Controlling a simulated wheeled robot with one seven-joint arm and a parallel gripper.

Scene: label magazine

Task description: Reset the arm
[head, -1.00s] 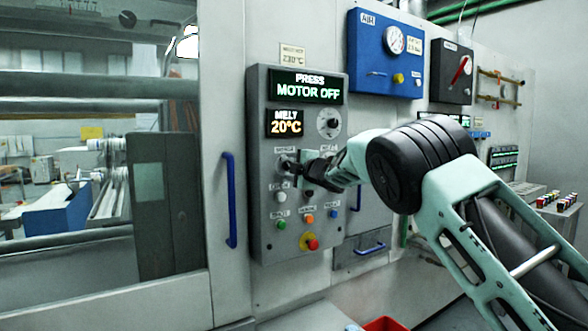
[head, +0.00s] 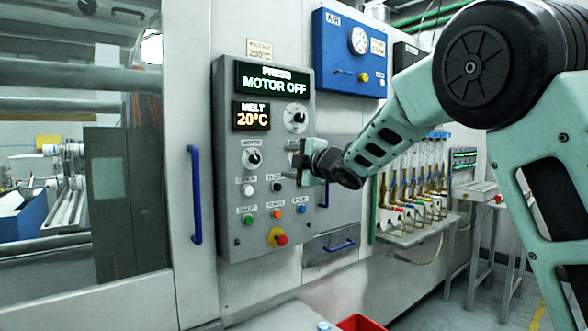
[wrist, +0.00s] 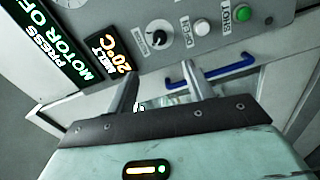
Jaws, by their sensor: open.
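My gripper (head: 303,165) is in front of the right edge of the grey control panel (head: 226,200), to the right of the motor knob (head: 252,158) and apart from it. In the wrist view my gripper (wrist: 163,82) shows two separate fingers, open, with nothing held between them. The motor knob also shows in the wrist view (wrist: 158,33), above the fingers. The press display (head: 273,80) reads MOTOR OFF, and the melt display (head: 251,115) reads 20°C. My arm reaches in from the right.
A blue air box (head: 330,60) hangs at upper right. Several tubes (head: 425,175) stand on a shelf behind my arm. A red bin (head: 360,323) is at the bottom.

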